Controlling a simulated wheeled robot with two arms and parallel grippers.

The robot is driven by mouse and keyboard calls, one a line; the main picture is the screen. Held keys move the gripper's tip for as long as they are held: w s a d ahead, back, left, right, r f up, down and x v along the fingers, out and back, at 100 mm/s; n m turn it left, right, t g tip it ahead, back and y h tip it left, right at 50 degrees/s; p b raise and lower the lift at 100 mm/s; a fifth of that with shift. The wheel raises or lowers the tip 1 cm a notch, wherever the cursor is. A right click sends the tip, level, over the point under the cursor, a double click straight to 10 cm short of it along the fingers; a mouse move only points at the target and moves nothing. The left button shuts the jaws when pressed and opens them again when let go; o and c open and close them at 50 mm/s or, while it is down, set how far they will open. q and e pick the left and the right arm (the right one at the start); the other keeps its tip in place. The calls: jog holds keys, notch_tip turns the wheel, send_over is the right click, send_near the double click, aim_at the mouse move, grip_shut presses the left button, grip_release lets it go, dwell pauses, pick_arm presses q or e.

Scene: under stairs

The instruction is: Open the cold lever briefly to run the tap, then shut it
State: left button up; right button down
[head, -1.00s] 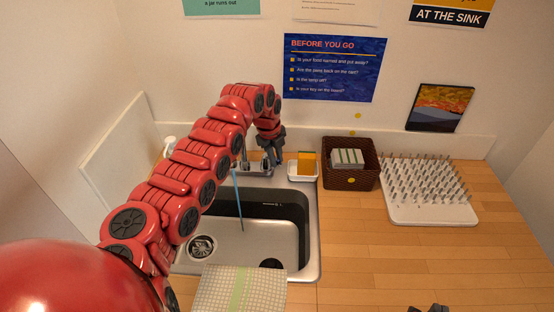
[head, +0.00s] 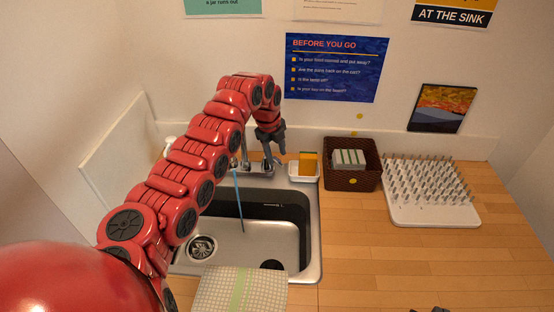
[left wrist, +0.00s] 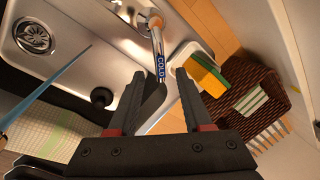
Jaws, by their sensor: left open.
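The cold lever (left wrist: 158,52), a chrome bar with a blue COLD label, shows in the left wrist view. My left gripper (left wrist: 161,76) is open, and the lever's end appears between its fingertips; I cannot tell whether they touch. In the head view my left gripper (head: 275,148) hangs over the right side of the tap base at the back of the sink (head: 311,235). A blue stream of water (head: 239,202) runs down into the basin; it also shows in the left wrist view (left wrist: 42,92). My arm partly hides the tap. A dark tip of my right gripper (head: 428,309) shows at the bottom edge.
A white dish with a yellow and green sponge (head: 308,163) sits right of the tap. Beside it are a brown basket (head: 352,181) and a white drying rack (head: 432,213). A checked cloth (head: 215,288) hangs at the sink's front. The wooden counter (head: 400,260) at right is clear.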

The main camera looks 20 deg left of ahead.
pick_arm(q)
notch_tip(320, 180, up, 15)
jog(key=s+a+b, duration=0.1)
jog(key=s+b, duration=0.1)
jog(key=b, duration=0.1)
jog(key=shift+s+f, duration=0.2)
jog(key=shift+s, duration=0.15)
jog(key=shift+a, duration=0.1)
